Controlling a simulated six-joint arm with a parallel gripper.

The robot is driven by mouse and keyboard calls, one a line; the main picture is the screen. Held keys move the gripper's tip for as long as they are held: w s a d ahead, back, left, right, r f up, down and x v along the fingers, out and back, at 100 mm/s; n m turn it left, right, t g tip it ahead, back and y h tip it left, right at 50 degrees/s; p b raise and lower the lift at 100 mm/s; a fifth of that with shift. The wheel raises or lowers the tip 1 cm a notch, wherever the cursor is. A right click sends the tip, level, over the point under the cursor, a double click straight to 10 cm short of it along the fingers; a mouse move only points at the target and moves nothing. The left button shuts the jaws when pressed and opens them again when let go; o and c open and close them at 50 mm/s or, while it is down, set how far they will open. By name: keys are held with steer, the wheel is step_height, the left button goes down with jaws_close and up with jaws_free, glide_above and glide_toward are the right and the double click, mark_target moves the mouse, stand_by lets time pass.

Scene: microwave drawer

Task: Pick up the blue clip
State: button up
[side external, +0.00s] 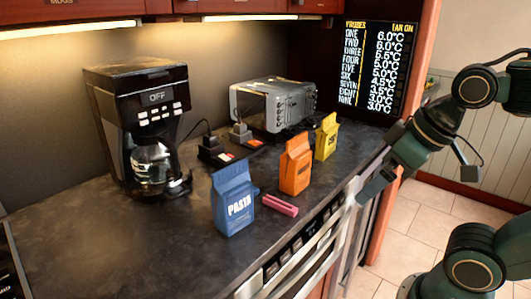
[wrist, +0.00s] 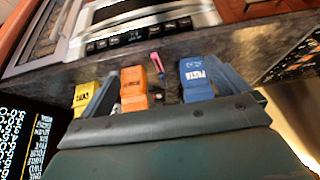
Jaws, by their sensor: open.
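A small blue piece that looks like the blue clip (side external: 256,190) shows just right of the blue pasta bag (side external: 233,200) in the side view, mostly hidden behind it. I cannot make the clip out clearly in the wrist view. A pink clip (side external: 279,205) lies on the counter in front of the bags; it also shows in the wrist view (wrist: 156,63). My gripper (side external: 372,188) is at the counter's right front edge, apart from the bags. In the wrist view its fingers (wrist: 167,76) are spread and nothing is between them in grip.
An orange bag (side external: 296,165) and a yellow bag (side external: 326,137) stand upright right of the blue bag. A coffee maker (side external: 140,120) and a silver toaster (side external: 272,104) stand behind. An oven front (side external: 310,255) lies below the counter edge. The front left of the counter is clear.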

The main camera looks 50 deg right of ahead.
steer(key=shift+w+r, duration=0.1)
steer(key=w+d+r+n+g, duration=0.1)
steer(key=w+r+n, duration=0.3)
steer(key=w, duration=0.6)
steer(key=w+r+n+g, duration=0.15)
steer(key=w+n, duration=0.35)
steer(key=w, duration=0.5)
steer(key=w+d+f+n+g, duration=0.1)
steer(key=w+f+n, duration=0.3)
steer(key=w, duration=0.5)
steer(key=w+d+f+n+g, duration=0.2)
steer(key=w+f+n, duration=0.3)
steer(key=w, duration=0.4)
steer(key=shift+f, duration=0.9)
steer(key=shift+f, duration=0.1)
steer(key=shift+f, duration=4.2)
